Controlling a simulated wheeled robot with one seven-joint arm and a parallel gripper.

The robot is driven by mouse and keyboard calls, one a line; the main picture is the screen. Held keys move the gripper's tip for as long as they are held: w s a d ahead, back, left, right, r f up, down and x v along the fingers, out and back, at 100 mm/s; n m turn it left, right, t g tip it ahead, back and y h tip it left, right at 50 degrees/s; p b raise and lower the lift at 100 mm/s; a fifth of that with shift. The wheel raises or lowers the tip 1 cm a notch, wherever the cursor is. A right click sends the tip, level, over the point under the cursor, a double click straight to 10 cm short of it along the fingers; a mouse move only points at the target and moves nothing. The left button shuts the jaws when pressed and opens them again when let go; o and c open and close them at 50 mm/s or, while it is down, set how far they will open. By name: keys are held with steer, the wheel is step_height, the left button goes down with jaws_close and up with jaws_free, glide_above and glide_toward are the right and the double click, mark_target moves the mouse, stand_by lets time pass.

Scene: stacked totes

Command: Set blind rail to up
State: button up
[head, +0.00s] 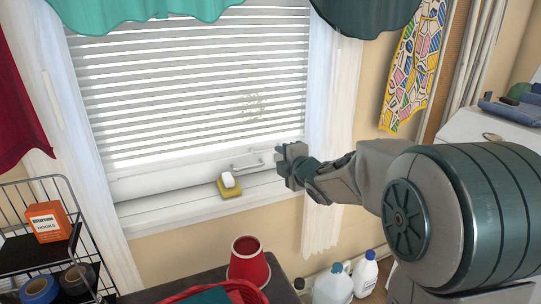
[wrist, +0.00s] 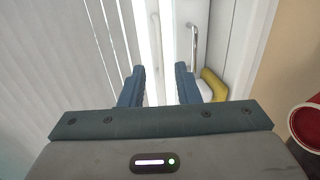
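The white slatted blind (head: 190,85) hangs low over the window, its slats spread down to near the sill. Its lower edge (head: 200,152) lies just above a pale sash with a metal bar handle (head: 247,165). My gripper (head: 287,162) is at the right side of the window, near the handle and the blind's lower right end. In the wrist view, my gripper (wrist: 161,84) is open, with a clear gap between its two fingers. The slats (wrist: 85,50) are to the left there, and the handle (wrist: 194,48) is beyond the right finger. I cannot tell whether a finger touches anything.
A yellow sponge (head: 230,191) with a white piece on it lies on the sill (head: 165,208) below the handle. White curtains (head: 335,90) hang at both sides. A red pot (head: 249,262) and white bottles (head: 334,286) stand below. A wire rack (head: 85,240) is at left.

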mark_target(269, 150)
steer(key=x, duration=0.8)
steer(key=shift+b, duration=0.4)
steer(key=shift+s+r, duration=0.1)
jaws_close()
